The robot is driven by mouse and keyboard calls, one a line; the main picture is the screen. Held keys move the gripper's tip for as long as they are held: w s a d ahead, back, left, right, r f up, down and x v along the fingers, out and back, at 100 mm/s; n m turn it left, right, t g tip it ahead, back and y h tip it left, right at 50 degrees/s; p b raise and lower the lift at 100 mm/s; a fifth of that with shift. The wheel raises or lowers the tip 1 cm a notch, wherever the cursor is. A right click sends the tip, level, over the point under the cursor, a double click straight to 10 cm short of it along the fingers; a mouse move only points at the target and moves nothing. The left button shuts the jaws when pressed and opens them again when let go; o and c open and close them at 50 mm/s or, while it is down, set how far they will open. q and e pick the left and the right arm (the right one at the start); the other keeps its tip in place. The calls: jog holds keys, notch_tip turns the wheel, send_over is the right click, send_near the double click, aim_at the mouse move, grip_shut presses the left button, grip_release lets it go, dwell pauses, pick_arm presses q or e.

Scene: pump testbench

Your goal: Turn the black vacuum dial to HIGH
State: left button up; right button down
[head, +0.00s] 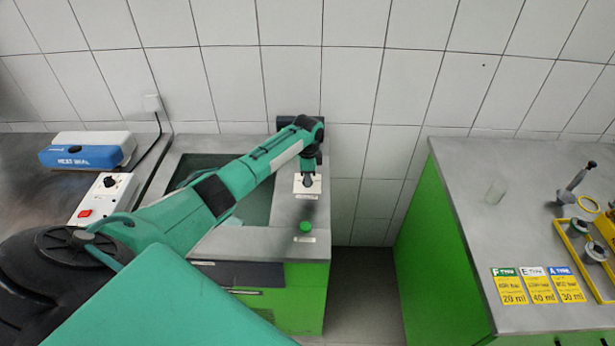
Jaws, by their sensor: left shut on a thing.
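My left arm reaches from the lower left across the sink counter. Its gripper (307,178) points down over a small white plate (315,187) on the counter's right strip. The gripper is shut on the black vacuum dial at this plate. The dial is mostly hidden by the fingers, and its pointer and the HIGH mark cannot be read. My right gripper is not in view.
A green knob (305,227) stands on the counter in front of the plate. At left are a heat sealer (85,152) and a white control box (103,198) with another black dial and red switch. A gap separates the right bench (470,200), which holds yellow cards (540,286).

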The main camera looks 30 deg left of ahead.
pick_arm(q)
jog(key=shift+m, duration=0.8)
jog(key=o, duration=1)
jog(key=shift+c, duration=0.2)
jog(key=shift+r, duration=0.1)
notch_tip(320, 180, up, 14)
jog(key=b, duration=0.3)
jog(key=shift+f, duration=0.2)
jog(key=shift+f, duration=0.1)
